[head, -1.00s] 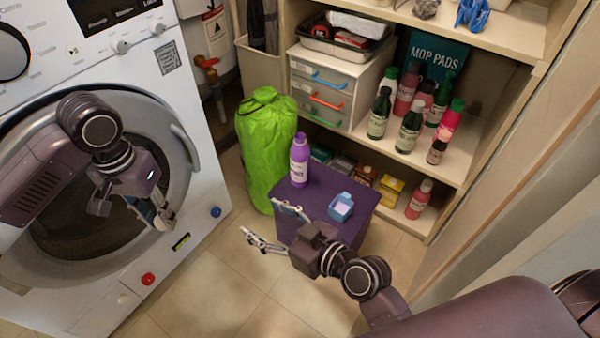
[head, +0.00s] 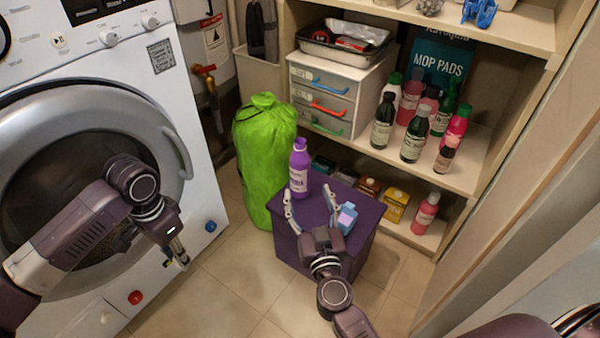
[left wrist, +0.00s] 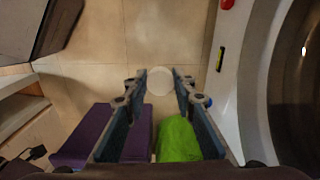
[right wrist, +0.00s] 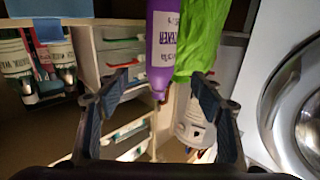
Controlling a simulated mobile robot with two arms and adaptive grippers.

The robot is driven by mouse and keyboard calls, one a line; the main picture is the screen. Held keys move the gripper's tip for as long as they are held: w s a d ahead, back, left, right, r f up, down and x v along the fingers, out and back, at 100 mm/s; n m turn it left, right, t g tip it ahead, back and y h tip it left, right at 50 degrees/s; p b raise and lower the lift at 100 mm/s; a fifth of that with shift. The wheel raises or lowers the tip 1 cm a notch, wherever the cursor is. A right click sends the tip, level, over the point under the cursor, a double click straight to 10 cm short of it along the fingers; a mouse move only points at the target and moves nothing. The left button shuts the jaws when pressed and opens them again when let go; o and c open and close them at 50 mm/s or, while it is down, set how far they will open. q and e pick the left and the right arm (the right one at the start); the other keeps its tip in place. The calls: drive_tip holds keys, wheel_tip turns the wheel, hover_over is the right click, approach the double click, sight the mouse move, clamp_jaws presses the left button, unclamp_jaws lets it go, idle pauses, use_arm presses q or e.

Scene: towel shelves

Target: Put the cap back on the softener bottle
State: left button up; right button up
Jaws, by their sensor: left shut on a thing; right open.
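The softener bottle (head: 299,172) is purple with a pale label and stands upright on the purple stool (head: 290,238). It also shows upside down in the right wrist view (right wrist: 163,45). My right gripper (head: 309,193) is open and empty, its fingers pointing towards the bottle from the front, apart from it. My left gripper (head: 180,262) is in front of the washer, well left of the stool, shut on a pale round thing (left wrist: 159,81) between its fingertips. This looks like the cap, but its details are unclear; in the head view it is barely visible.
A small light-blue container (head: 347,218) stands on the stool, right of the bottle. A green bag (head: 262,160) stands behind left of the stool. The washer (head: 75,120) fills the left. Shelves with several bottles (head: 415,135) are behind right. Floor between washer and stool is clear.

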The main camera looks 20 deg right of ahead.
sight(302, 172)
use_arm(q)
drive_tip(key=shift+f+b, duration=0.8)
use_arm(e)
drive_tip(key=w, duration=0.6)
drive_tip(key=shift+d, duration=0.35)
drive_tip(key=shift+w, duration=0.4)
drive_tip(key=w, duration=0.1)
drive_tip(key=w+b, duration=0.1)
drive_tip(key=w, duration=0.1)
drive_tip(key=w+b, duration=0.1)
drive_tip(key=shift+w+d+f, duration=0.3)
drive_tip(key=shift+w, duration=0.05)
drive_tip(key=shift+w+r, duration=0.1)
drive_tip(key=shift+w, duration=0.15)
use_arm(q)
wheel_tip(302, 172, down, 2)
drive_tip(key=shift+f, duration=0.2)
use_arm(e)
drive_tip(key=c, duration=1.5)
